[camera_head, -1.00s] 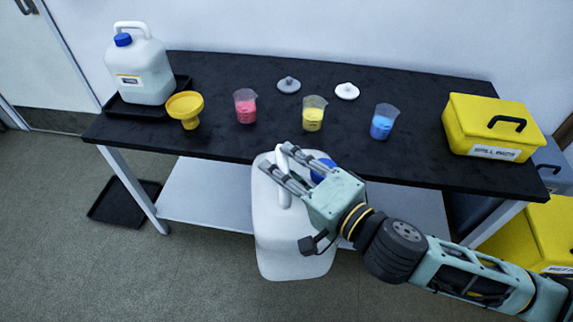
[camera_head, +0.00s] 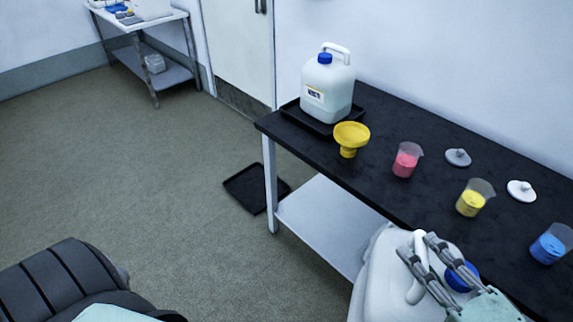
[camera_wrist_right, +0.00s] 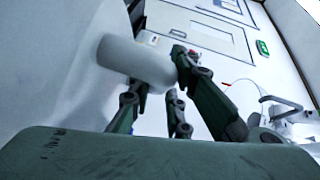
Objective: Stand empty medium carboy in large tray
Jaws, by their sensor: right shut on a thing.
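A white carboy (camera_head: 385,275) with a blue cap (camera_head: 461,276) is at the bottom right of the head view, in front of the bench. My right gripper (camera_head: 418,246) is shut on its handle, which also shows between the fingers in the right wrist view (camera_wrist_right: 135,62). The carboy's lower part is cut off by the frame edge. A black tray (camera_head: 240,195) lies bare on the floor, left of the bench. Another black tray (camera_head: 290,108) on the bench holds a labelled white carboy (camera_head: 328,88) with a blue cap. My left gripper is out of view.
The black bench (camera_head: 372,185) carries a yellow funnel (camera_head: 351,136), beakers of red (camera_head: 406,162), yellow (camera_head: 471,201) and blue (camera_head: 549,246) liquid, and two lids. A bench leg (camera_head: 270,185) stands by the floor tray. The floor to the left is open. A white table stands far back left.

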